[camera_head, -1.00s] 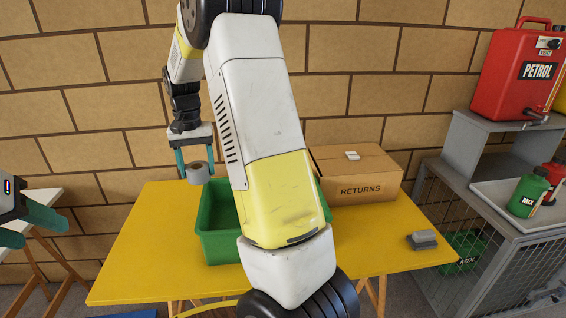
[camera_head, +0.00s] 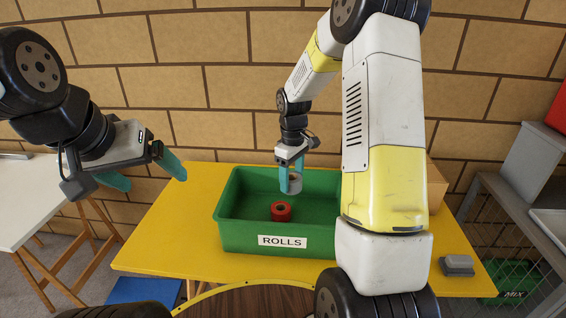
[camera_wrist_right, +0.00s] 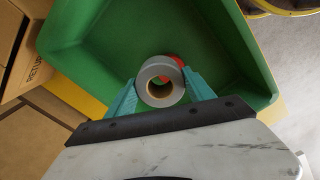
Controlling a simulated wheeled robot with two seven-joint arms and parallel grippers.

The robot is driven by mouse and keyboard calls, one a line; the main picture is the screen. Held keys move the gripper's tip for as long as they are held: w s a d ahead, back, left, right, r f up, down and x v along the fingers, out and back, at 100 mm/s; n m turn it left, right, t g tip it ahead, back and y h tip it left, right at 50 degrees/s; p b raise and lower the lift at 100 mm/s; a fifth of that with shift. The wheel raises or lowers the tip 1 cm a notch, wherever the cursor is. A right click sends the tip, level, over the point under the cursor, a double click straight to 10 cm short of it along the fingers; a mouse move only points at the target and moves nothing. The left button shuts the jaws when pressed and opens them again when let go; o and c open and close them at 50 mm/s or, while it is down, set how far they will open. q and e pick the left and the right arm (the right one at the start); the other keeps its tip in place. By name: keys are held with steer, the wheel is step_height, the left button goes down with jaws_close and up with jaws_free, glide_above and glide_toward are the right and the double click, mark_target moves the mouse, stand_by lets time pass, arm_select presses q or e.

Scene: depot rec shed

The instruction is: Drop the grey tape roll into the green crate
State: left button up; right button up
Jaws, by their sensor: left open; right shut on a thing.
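The grey tape roll (camera_head: 295,185) is held between the teal fingers of my right gripper (camera_head: 291,178), over the green crate (camera_head: 262,237) labelled ROLLS. In the right wrist view the grey tape roll (camera_wrist_right: 160,82) sits between both fingertips of the right gripper (camera_wrist_right: 160,90), with the green interior of the crate (camera_wrist_right: 95,50) beneath it. A red roll (camera_head: 282,211) lies inside the crate and is mostly hidden behind the grey roll in the wrist view. My left gripper (camera_head: 150,178) is open and empty, left of the crate.
The crate stands on a yellow table (camera_head: 165,245). A cardboard box (camera_head: 436,188) is mostly hidden behind my right arm. A small grey block (camera_head: 457,264) lies at the table's right. A metal cage stand (camera_head: 500,215) is further right, and a white table (camera_head: 30,205) is at left.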

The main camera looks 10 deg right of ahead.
steer(key=shift+f, duration=1.25)
steer(key=o, duration=1.5)
steer(key=s+r+m+t, duration=0.15)
steer(key=s+r, duration=0.35)
steer(key=r, duration=0.5)
steer(key=s+r+m+t, duration=0.15)
steer(key=s+r, duration=0.25)
steer(key=r, duration=0.6)
steer(key=s+a+r+m+t+y, duration=0.1)
steer(key=s+r+m, duration=0.1)
steer(key=s, duration=0.5)
steer(key=s+a+r+m+t+y, duration=0.1)
steer(key=s+r+m+t, duration=0.1)
steer(key=s, duration=0.6)
steer(key=shift+a+r+m, duration=0.2)
steer(key=shift+m, duration=0.4)
